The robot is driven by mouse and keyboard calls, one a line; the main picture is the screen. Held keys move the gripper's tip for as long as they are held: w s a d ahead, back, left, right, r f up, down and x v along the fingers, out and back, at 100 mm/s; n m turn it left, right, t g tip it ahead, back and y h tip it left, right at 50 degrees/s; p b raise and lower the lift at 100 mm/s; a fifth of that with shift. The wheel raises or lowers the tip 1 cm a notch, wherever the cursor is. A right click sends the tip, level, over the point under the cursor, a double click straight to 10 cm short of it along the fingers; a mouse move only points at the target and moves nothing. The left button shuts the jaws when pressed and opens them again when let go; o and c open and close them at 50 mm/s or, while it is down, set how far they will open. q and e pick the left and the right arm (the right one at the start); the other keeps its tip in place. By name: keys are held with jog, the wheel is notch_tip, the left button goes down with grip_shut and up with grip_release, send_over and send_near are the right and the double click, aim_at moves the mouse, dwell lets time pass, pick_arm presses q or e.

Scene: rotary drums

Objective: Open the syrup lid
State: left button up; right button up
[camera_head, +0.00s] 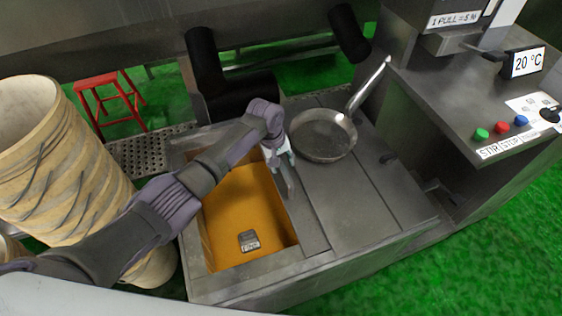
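A metal vat (245,272) holds amber syrup (235,205), and its top is uncovered over the syrup. Flat grey lid panels (345,200) lie to the right of this opening. My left arm reaches across the vat from the left. My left gripper (284,170) is at the right edge of the opening, beside the nearest panel. Its fingers point down and are small and partly hidden, so I cannot tell whether they are shut or touching the panel edge. My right gripper is not in view.
A steel pan (323,137) sits on the panels at the back. A small labelled grey block (249,241) shows in the syrup. A control console (480,110) with buttons stands at right.

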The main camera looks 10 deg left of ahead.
pick_arm(q)
notch_tip(320, 180, up, 12)
jog(key=s+a, duration=0.1)
jog(key=a, duration=0.1)
jog(key=shift+f, duration=0.15)
dwell(0.7)
